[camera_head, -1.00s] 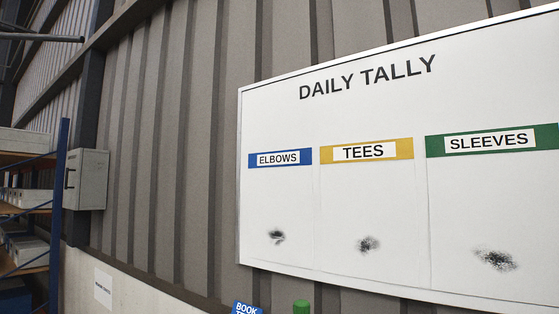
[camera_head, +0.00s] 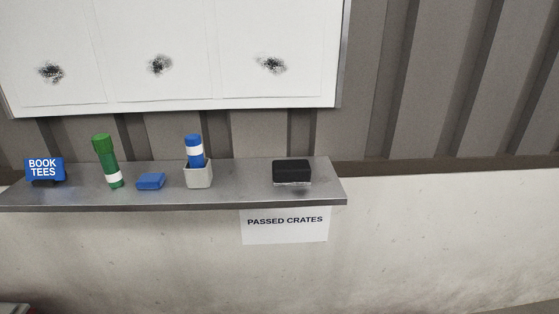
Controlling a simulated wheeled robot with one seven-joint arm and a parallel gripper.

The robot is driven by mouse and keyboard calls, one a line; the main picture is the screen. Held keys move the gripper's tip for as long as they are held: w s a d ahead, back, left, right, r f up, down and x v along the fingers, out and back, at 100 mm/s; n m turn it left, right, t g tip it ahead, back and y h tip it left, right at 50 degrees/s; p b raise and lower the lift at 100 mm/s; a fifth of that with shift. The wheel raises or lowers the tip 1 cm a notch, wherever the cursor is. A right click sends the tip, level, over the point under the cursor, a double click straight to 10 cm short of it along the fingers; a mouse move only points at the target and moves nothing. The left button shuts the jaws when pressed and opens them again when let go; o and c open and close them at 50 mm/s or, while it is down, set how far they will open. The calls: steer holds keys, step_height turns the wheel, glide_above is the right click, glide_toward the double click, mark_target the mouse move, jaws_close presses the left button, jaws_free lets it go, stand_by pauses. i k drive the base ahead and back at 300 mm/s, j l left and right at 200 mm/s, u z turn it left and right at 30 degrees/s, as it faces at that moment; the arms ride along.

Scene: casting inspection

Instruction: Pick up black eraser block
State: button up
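The black eraser block (camera_head: 292,170) lies on the grey shelf (camera_head: 235,185), near its right end. It has a black top and a thin pale layer underneath. Nothing touches it, and there is bare shelf on both sides of it. My gripper is not in view.
Left of the eraser, a blue-and-white marker (camera_head: 194,150) stands in a pale cup (camera_head: 199,176). Further left are a small blue block (camera_head: 151,181), a green marker (camera_head: 107,160) and a "BOOK TEES" sign (camera_head: 43,170). A smudged whiteboard (camera_head: 215,85) hangs above; a "PASSED CRATES" paper (camera_head: 285,224) hangs below.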

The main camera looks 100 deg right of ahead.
mark_target(285, 173)
steer(key=z, duration=2.3)
